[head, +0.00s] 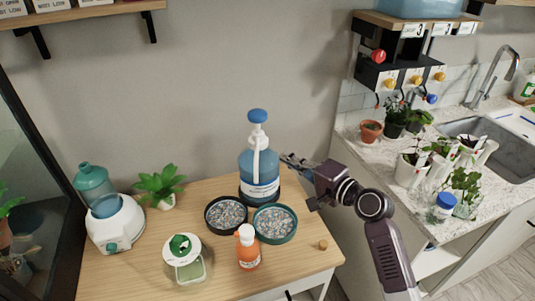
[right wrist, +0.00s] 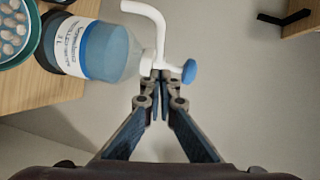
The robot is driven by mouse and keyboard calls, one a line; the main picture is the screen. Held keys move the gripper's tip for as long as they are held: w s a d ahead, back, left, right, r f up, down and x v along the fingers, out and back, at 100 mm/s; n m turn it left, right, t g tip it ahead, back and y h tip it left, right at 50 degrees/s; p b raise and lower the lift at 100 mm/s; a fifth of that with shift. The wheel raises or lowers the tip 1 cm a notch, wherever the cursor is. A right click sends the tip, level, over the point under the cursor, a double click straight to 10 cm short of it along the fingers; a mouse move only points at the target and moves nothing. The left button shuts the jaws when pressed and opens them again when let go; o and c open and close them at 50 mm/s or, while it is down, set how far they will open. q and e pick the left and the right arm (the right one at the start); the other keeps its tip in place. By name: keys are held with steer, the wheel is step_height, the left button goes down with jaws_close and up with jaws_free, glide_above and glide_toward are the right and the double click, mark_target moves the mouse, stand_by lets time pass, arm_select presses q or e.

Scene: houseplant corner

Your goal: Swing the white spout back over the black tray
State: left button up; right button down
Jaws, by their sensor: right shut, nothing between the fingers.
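A blue pump bottle (head: 259,170) stands at the back of the wooden table, with a blue knob on top. Its white spout (head: 256,158) points toward the table's front and bends down before the bottle. The black tray (head: 207,219), round and filled with pebbles, lies front-left of the bottle. My right gripper (head: 286,159) is shut and empty, just right of the bottle's upper part. In the right wrist view its fingertips (right wrist: 161,76) are close to the pump neck, beside the white spout (right wrist: 150,12); whether they touch is unclear. My left gripper is not seen.
A green pebble tray (head: 292,236) adjoins the black tray. An orange bottle (head: 248,252), a green-and-white jar (head: 184,260), a small plant (head: 161,186) and a white humidifier-like device (head: 116,229) stand nearby. The table's front right is mostly clear except for a small cork.

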mark_target(257, 155)
steer(key=w+a+f+p, duration=0.1)
steer(key=w+a, duration=0.1)
steer(key=a, duration=0.3)
steer(key=shift+w+a+f+p, duration=0.15)
steer(key=shift+w+a+p, duration=0.2)
steer(key=shift+a+p, duration=0.05)
steer(key=shift+a, duration=0.1)
stand_by(0.4)
